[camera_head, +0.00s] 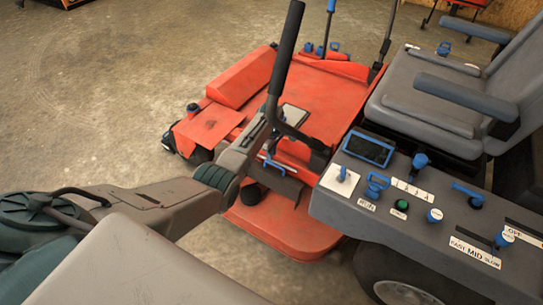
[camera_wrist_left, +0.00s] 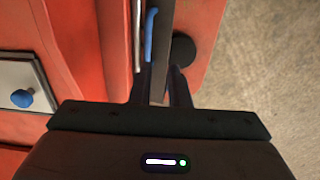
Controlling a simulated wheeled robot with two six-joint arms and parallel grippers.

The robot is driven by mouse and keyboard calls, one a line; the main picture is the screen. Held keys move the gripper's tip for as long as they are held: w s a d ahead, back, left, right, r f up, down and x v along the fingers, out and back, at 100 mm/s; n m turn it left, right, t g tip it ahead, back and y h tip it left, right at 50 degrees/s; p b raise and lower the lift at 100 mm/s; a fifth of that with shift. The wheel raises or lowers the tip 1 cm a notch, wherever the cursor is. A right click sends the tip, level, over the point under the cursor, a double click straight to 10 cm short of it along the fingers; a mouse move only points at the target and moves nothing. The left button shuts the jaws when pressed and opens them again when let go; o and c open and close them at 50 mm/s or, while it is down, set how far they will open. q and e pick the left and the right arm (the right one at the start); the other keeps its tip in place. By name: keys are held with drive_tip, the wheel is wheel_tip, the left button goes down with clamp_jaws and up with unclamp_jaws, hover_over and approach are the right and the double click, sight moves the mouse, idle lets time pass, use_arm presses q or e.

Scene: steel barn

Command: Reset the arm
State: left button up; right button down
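My left arm comes in from the lower left and reaches over the red deck of a riding mower (camera_head: 323,97). My left gripper (camera_head: 262,152) is low beside the mower's front, near a thin lever with a blue grip. In the left wrist view its two dark fingers (camera_wrist_left: 160,86) are apart, with a grey bar between them. I cannot tell if they touch the bar. The blue-gripped lever (camera_wrist_left: 150,35) and a black round part (camera_wrist_left: 182,51) lie just ahead of the fingers. My right gripper is not in view.
A black bent control lever (camera_head: 284,65) rises close to my left wrist. A grey control panel (camera_head: 405,222) with blue knobs and a grey seat (camera_head: 430,100) stand to the right. Open concrete floor (camera_head: 100,110) lies on the left.

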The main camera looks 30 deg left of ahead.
use_arm(q)
drive_tip(key=shift+r, duration=0.4)
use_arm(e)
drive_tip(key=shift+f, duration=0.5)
